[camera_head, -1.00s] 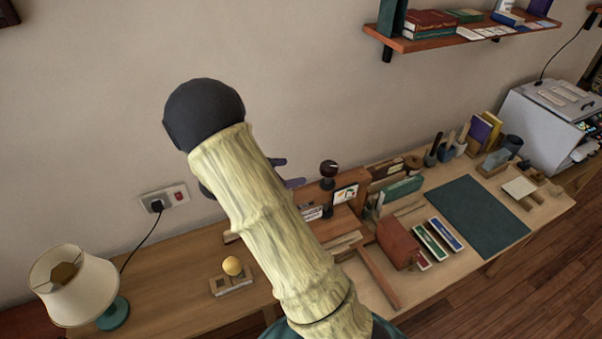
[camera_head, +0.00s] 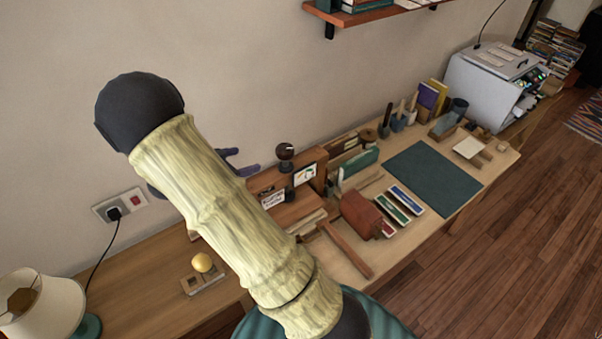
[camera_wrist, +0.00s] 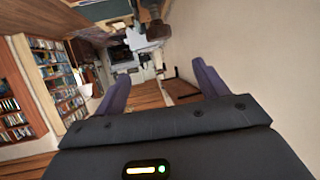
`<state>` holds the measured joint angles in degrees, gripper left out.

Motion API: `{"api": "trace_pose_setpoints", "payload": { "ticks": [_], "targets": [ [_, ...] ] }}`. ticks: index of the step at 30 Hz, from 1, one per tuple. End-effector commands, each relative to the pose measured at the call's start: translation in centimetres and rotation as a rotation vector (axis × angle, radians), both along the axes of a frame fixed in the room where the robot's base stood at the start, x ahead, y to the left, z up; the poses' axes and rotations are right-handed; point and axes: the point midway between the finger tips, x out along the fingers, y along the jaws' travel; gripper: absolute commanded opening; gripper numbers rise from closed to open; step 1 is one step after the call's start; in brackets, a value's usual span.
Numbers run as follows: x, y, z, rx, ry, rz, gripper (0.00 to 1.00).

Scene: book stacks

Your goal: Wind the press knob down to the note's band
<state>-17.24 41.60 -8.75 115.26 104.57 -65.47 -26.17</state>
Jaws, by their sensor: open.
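The press knob (camera_head: 285,151) is dark and round with a pale mark. It stands on top of the wooden press (camera_head: 308,172) on the desk by the wall. A small dial card (camera_head: 304,174) with coloured parts is just below the knob. A white note (camera_head: 272,198) with dark writing is at its lower left; its words and band are too small to read. My gripper (camera_head: 244,162) is left of the knob, apart from it, partly hidden behind my pale arm. In the wrist view my gripper (camera_wrist: 162,84) has its two purple fingers spread, with nothing between them.
A red-brown box (camera_head: 361,214), ink pads (camera_head: 398,206) and a green mat (camera_head: 433,178) lie right of the press. A lamp (camera_head: 38,305) and a yellow ball on a stand (camera_head: 202,262) are at left. The wall shelf (camera_head: 365,16) hangs above. Wooden floor is open at right.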

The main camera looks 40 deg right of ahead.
Motion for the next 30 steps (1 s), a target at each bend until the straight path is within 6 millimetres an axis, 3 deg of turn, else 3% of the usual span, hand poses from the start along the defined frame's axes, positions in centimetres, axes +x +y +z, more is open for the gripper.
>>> {"api": "trace_pose_setpoints", "payload": {
  "ticks": [5, 11, 15, 19, 23, 26, 30],
  "targets": [
    [0.3, 0.0, 0.1, 0.013, -0.009, 0.025, 0.72],
    [2.7, 0.6, 1.1, 0.113, -0.057, 0.225, 0.72],
    [4.4, 2.5, 2.1, 0.235, -0.073, 0.457, 0.72],
    [4.3, 5.2, 2.8, 0.35, -0.043, 0.672, 0.72],
    [2.5, 7.9, 3.2, 0.459, 0.033, 0.869, 0.72],
    [0.1, 9.9, 3.4, 0.532, 0.123, 1.005, 0.72],
    [-4.9, 11.7, 3.2, 0.614, 0.296, 1.162, 0.72]
  ]
}}
